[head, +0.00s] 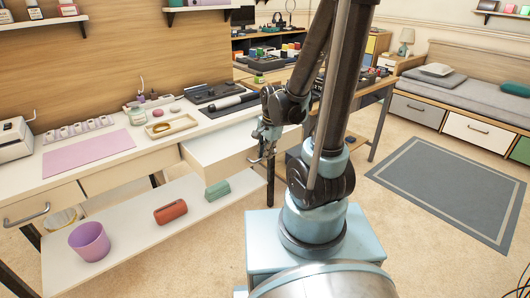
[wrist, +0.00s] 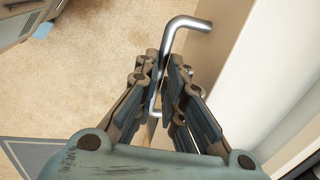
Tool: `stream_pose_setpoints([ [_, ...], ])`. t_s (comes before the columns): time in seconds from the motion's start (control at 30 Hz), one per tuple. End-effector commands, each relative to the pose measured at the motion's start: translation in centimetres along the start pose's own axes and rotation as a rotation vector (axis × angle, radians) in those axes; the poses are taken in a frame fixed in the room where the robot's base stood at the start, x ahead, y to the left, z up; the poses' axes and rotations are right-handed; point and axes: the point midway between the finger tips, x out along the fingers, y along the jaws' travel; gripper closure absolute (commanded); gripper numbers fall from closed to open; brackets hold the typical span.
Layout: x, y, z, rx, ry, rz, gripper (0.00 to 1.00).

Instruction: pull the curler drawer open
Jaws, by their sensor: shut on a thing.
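The curler drawer (head: 215,150) is a white-topped drawer under the desk, below a long curler-like tool (head: 232,102) on a dark mat. It stands pulled out from the desk front. My gripper (head: 264,150) is at its front face, on the handle side. In the wrist view the drawer's bent silver handle (wrist: 182,24) runs between the fingers, and my gripper (wrist: 164,72) is shut on it. The far end of the handle is partly hidden by the fingers. The inside of the drawer is hard to make out.
Another drawer with a silver handle (head: 28,214) is at the left. A lower shelf (head: 140,235) holds a purple bin (head: 89,241), a red case (head: 170,212) and a green box (head: 217,190). Open carpet (head: 400,240) lies to the right, with a grey rug (head: 440,188).

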Motion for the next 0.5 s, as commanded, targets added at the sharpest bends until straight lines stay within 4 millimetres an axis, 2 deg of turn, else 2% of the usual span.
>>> stream_pose_setpoints([
  [0.23,0.01,0.02,0.08,0.000,-0.002,0.000,1.00],
  [0.27,0.01,0.02,0.08,0.000,-0.002,0.000,0.83],
  [0.3,0.01,0.01,0.08,0.000,-0.002,0.000,0.74],
  [0.33,0.01,0.01,0.07,0.000,-0.002,0.000,0.70],
  [0.5,0.01,-0.01,0.04,0.000,-0.002,0.000,0.70],
])
